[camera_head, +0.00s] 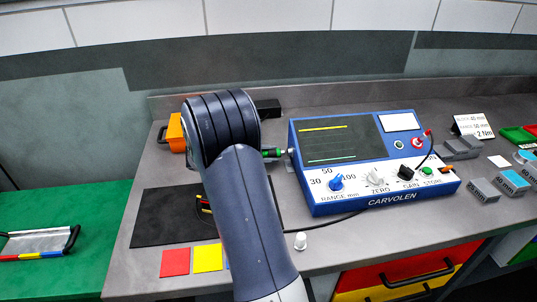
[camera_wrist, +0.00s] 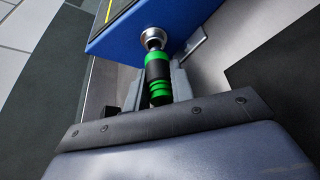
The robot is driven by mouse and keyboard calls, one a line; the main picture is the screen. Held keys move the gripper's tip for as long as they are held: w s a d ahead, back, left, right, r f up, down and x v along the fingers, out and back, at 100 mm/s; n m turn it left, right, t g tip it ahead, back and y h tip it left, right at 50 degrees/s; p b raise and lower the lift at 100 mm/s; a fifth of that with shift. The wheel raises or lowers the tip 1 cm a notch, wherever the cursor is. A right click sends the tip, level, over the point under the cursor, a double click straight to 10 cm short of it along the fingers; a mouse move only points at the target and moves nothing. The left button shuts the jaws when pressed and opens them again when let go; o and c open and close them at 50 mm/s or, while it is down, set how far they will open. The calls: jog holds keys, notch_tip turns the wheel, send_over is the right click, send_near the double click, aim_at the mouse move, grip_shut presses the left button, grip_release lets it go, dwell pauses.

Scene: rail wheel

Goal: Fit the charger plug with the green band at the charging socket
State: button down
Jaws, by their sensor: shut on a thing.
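The charger plug (camera_wrist: 159,78) is black with a green band near its front and green rings at its rear. My gripper (camera_wrist: 158,88) is shut on it, with one grey finger on each side. The plug points at the silver round charging socket (camera_wrist: 153,38) on the side of the blue instrument. Its front end meets the socket's mouth in the wrist view; I cannot tell how deep it sits. In the head view a bit of the plug (camera_head: 271,153) shows between my arm and the instrument's left side. My gripper's fingers are hidden there behind my arm.
The blue instrument (camera_head: 445,187) stands on a grey bench. A black mat (camera_head: 157,217), red and yellow squares (camera_head: 208,258), and a small white knob-like piece (camera_head: 300,241) lie nearby. An orange case (camera_head: 175,133) is behind my arm. Grey blocks (camera_head: 483,190) are at right.

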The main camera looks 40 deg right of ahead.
jog(key=shift+s+d, duration=0.5)
jog(key=shift+d, duration=0.35)
jog(key=c, duration=1.1)
grip_release()
jog(key=shift+c, duration=0.2)
jog(key=b+v, duration=0.1)
jog(key=v, duration=1)
jog(key=shift+f, duration=0.1)
jog(key=shift+d, duration=0.1)
